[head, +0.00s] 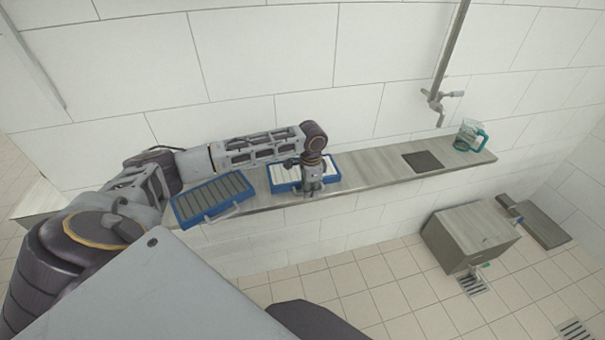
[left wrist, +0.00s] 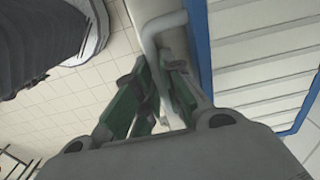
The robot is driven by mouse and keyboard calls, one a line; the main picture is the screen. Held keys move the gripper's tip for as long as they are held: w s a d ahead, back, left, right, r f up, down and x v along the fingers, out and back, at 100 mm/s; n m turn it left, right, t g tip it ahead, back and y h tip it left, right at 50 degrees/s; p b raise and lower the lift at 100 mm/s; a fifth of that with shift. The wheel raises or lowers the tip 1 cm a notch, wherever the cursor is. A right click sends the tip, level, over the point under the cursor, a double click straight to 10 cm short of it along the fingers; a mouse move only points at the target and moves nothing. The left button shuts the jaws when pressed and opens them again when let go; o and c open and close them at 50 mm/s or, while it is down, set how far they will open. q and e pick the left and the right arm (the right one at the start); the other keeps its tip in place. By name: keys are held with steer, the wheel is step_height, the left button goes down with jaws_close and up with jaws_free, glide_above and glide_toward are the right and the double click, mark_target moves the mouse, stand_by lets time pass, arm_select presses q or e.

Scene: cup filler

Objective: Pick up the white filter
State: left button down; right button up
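The white filter (head: 285,182) has white slats in a blue frame and lies on the long wall shelf. Its blue edge and white slats (left wrist: 262,55) fill the right of the left wrist view. A pale handle (left wrist: 149,42) stands out from its front edge. My left gripper (head: 311,190) is over the filter's front right part in the head view. In the left wrist view its green fingers (left wrist: 156,62) are close together with the handle between them, and look shut on it. The arm hides part of the filter. My right gripper is not in view.
A blue-framed filter with grey slats (head: 213,199) lies just left on the shelf (head: 375,172). A dark square plate (head: 422,161) and a clear jug with a teal handle (head: 467,136) are farther right. A grey box (head: 470,237) stands on the tiled floor. The wall is close behind.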

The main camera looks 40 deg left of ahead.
arm_select(q)
steer(key=shift+r, duration=0.1)
stand_by(0.3)
step_height(320, 180, up, 10)
steer(key=b, duration=0.1)
stand_by(0.5)
